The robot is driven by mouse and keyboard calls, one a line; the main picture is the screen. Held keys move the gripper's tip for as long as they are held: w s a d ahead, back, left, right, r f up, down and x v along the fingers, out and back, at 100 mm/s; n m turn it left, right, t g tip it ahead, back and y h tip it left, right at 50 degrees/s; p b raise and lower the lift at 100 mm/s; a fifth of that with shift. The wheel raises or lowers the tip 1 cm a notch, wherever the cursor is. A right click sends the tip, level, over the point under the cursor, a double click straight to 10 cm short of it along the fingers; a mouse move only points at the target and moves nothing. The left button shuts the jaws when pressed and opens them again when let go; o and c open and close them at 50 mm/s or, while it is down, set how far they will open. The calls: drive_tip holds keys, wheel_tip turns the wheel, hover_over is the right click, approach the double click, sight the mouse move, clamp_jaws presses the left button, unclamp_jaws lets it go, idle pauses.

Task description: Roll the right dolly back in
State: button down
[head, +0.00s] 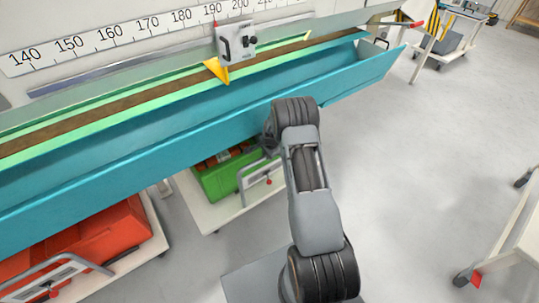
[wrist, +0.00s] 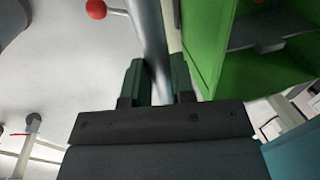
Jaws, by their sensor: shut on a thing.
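The right dolly (head: 207,213) is a pale, low platform carrying a green crate (head: 213,184). It sits partly under the teal bench, with its front part out on the floor. A grey tube handle (head: 241,185) with a red ball knob (head: 268,182) stands at its front. In the wrist view my gripper (wrist: 157,62) is shut on the grey handle bar (wrist: 148,30), one dark finger on each side. The red knob (wrist: 96,8) and green crate (wrist: 207,45) also show there. In the head view my arm hides the fingers.
The teal bench trough (head: 150,150) overhangs the dolly. A second dolly with a red crate (head: 105,240) stands to the left under the bench. A wheeled frame (head: 510,245) is at the right edge. Another loaded cart (head: 450,45) stands at the far right. The grey floor between is clear.

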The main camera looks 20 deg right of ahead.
idle(0.4)
drive_tip(key=c, duration=1)
unclamp_jaws()
drive_tip(key=shift+o, duration=0.2)
wheel_tip(320, 180, up, 14)
drive_tip(key=s+p, duration=0.2)
drive_tip(key=p, duration=0.1)
drive_tip(key=shift+s+d+f, duration=0.2)
drive_tip(key=shift+s, duration=0.05)
